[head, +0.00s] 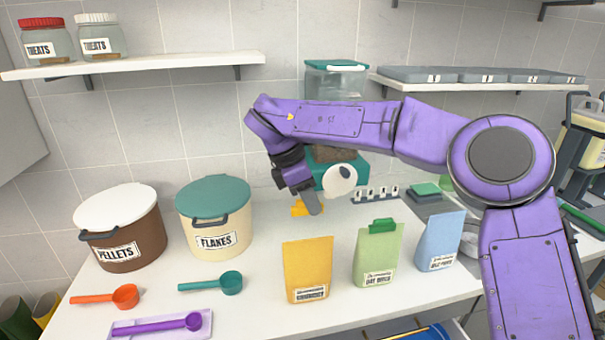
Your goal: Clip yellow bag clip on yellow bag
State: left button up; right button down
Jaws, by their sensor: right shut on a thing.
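The yellow bag (308,262) stands upright on the counter, with a label low on its front. No clip shows on its top edge. My right gripper (313,207) points down behind the bag and a little above its top in the picture. It is shut on the yellow bag clip (298,209), which is partly hidden by the finger. The clip and the bag look apart. My left gripper is not in view.
A green bag (377,258) with a green clip (383,225) and a blue bag (440,240) stand to the right. Flakes (215,222) and pellets (120,225) tubs stand left. Scoops (212,283) lie in front of them. A teal container (328,178) stands behind my gripper.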

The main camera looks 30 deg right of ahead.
aim_at(315, 239)
jog(key=shift+s+f+b, duration=0.3)
jog(key=shift+f+b, duration=0.25)
jog(key=shift+b, duration=0.1)
notch_tip(315, 239, down, 5)
jog(key=b, duration=0.3)
jog(key=shift+w+b, duration=0.1)
jog(key=shift+b, duration=0.25)
jog(key=shift+f+b, duration=0.3)
jog(key=shift+r, duration=0.1)
jog(key=shift+f+b, duration=0.2)
jog(key=shift+b, duration=0.35)
dwell(0.4)
jog(key=shift+f+b, duration=0.85)
jog(key=shift+b, duration=0.55)
dwell(1.2)
